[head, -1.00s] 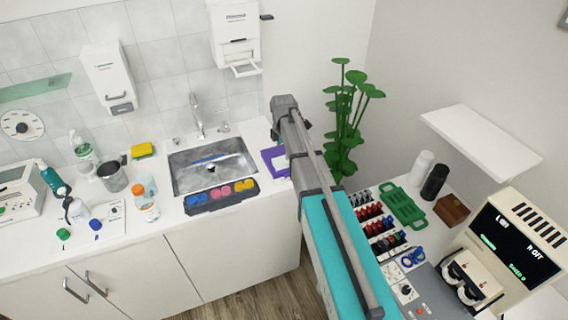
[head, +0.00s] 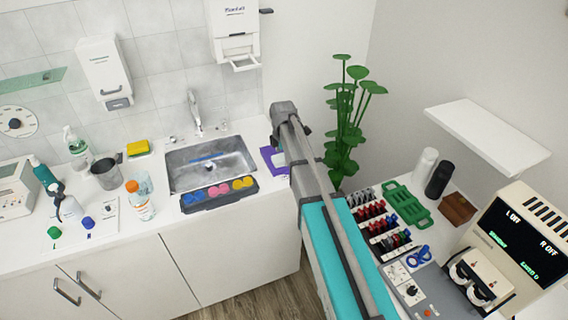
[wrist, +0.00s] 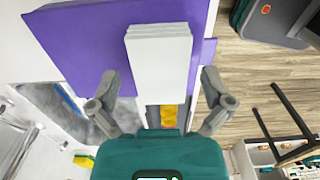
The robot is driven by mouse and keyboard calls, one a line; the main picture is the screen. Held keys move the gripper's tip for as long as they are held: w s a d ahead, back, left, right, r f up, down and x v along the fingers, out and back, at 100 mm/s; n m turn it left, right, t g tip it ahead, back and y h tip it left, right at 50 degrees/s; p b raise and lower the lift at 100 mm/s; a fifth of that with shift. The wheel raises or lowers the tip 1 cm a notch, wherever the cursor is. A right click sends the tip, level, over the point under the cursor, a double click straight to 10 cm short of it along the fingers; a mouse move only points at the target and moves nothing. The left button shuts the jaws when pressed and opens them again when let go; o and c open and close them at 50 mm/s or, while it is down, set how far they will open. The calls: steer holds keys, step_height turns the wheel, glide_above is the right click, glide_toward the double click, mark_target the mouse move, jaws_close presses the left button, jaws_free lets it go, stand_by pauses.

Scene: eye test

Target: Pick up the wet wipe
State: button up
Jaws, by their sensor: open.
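A white folded stack (wrist: 160,50), which looks like the wet wipe, lies over a flat purple piece (wrist: 85,45) in the wrist view. In the head view the purple piece (head: 268,164) lies on the counter right of the sink, partly hidden behind my arm, with a bit of white beside it. My gripper (wrist: 160,78) is open, one finger on each side of the white stack's near end. Nothing is clearly held. Whether the fingers touch the stack, I cannot tell. In the head view my fingers are hidden.
The sink (head: 210,160) is left of the purple piece, with a dark tray of coloured pots (head: 218,193) in front. A yellow sponge (head: 138,148) and several bottles stand further left. A plant (head: 350,110) is behind my arm. Racks and a device (head: 515,240) stand at right.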

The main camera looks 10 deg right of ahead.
steer(key=shift+f, duration=0.15)
stand_by(0.5)
steer(key=c, duration=0.8)
step_height(320, 180, up, 3)
steer(key=p, duration=0.2)
steer(key=shift+f+p, duration=0.1)
steer(key=shift+p, duration=0.3)
steer(key=shift+s+a+r+p, duration=1)
steer(key=shift+s+r+p, duration=0.7)
steer(key=shift+s, duration=0.4)
steer(key=shift+s+a+r+p, duration=1)
steer(key=shift+s+r+p, duration=0.7)
steer(key=shift+s, duration=0.45)
steer(key=shift+s+a+r+p, duration=1)
steer(key=shift+s+r+p, duration=0.7)
steer(key=shift+s, duration=0.4)
